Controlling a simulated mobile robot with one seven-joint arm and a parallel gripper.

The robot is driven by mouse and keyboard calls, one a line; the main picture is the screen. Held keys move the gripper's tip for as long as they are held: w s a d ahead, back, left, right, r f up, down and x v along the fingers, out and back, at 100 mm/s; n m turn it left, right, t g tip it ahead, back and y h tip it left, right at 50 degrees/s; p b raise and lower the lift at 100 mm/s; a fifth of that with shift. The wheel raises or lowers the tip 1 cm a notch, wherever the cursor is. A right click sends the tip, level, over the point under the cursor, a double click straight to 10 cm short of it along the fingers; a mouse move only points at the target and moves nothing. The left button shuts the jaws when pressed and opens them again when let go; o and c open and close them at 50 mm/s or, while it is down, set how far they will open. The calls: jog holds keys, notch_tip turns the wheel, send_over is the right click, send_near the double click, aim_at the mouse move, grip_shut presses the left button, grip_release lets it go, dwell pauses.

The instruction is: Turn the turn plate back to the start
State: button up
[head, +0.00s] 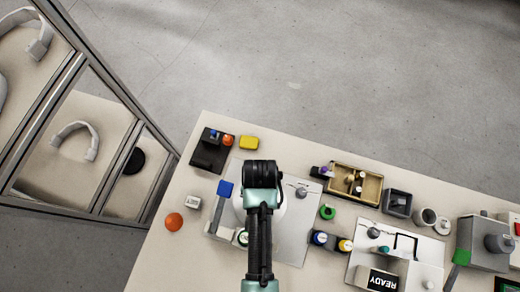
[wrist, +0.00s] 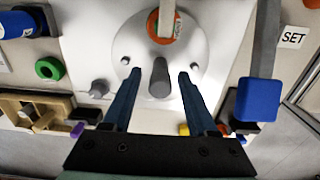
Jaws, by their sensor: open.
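The turn plate (wrist: 205,48) is a pale round disc on a white base panel (wrist: 85,18) in the wrist view. A grey upright peg (wrist: 160,78) stands on its near part, with small studs to either side. An orange-and-green ringed part with a beige bar (wrist: 166,25) lies over the far part of the disc. My gripper (wrist: 160,76) is open, its two blue fingers on either side of the grey peg with a gap on each side. I cannot tell whether they touch the disc. In the head view my arm covers most of the plate and the gripper.
A blue-ended lever (wrist: 258,98) stands right of my fingers in the wrist view, by a SET label (wrist: 293,37). A grey knob (wrist: 98,88) and green ring (wrist: 49,68) are left. In the head view, an orange dome (head: 173,222) and wooden tray (head: 355,184) share the table.

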jog(key=shift+w+f, duration=0.1)
jog(key=shift+f, duration=1.5)
grip_shut()
